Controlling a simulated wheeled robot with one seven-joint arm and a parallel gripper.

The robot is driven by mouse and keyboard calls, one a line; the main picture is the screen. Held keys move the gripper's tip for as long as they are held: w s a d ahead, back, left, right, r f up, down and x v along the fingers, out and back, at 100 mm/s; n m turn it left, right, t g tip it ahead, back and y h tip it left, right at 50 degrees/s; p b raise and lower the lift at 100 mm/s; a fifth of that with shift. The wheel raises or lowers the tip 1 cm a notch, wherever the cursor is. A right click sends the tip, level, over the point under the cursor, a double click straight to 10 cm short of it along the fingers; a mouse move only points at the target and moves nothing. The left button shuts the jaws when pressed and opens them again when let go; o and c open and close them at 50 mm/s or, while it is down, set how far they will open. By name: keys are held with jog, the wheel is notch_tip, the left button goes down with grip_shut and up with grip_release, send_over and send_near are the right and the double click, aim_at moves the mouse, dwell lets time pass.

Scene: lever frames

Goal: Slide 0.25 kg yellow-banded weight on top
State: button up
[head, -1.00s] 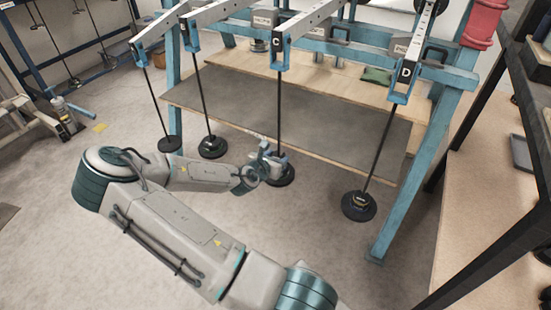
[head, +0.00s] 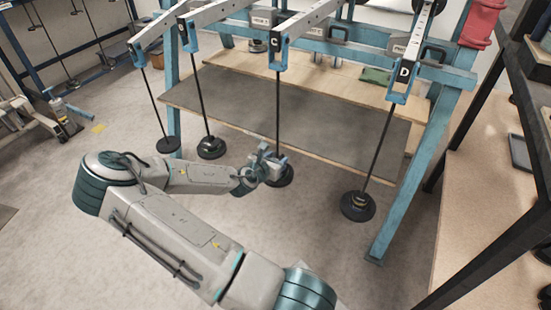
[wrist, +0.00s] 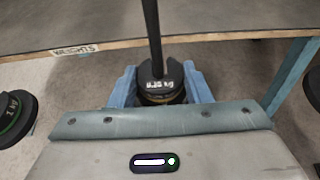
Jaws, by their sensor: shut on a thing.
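My gripper (head: 271,163) is low at the foot of the hanging rod C (head: 278,110). In the wrist view its blue fingers (wrist: 160,90) are shut on the dark yellow-banded weight (wrist: 160,84), one on each side. The weight's pale lettering is upside down, and a yellowish band shows low on it. Rod C meets the weight's top in the wrist view; I cannot tell whether the weight is fully seated around it. In the head view a black disc (head: 281,180) at the foot of rod C shows just below my gripper, which hides most of the held weight.
Rod D (head: 381,145) hangs to the right with black weights (head: 358,206) at its foot. Two more rods with discs hang to the left; the nearer has a disc stack (head: 211,148). A grey-topped bench (head: 330,120) stands behind, and a blue frame post (head: 415,175) at right.

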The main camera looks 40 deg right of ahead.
jog(key=shift+f, duration=0.1)
jog(key=o, duration=1)
jog(key=shift+o, duration=0.2)
jog(key=shift+a, duration=0.1)
jog(key=p+v, duration=0.3)
jog(key=v, duration=0.4)
jog(key=shift+p, duration=0.4)
jog(key=shift+s, duration=0.1)
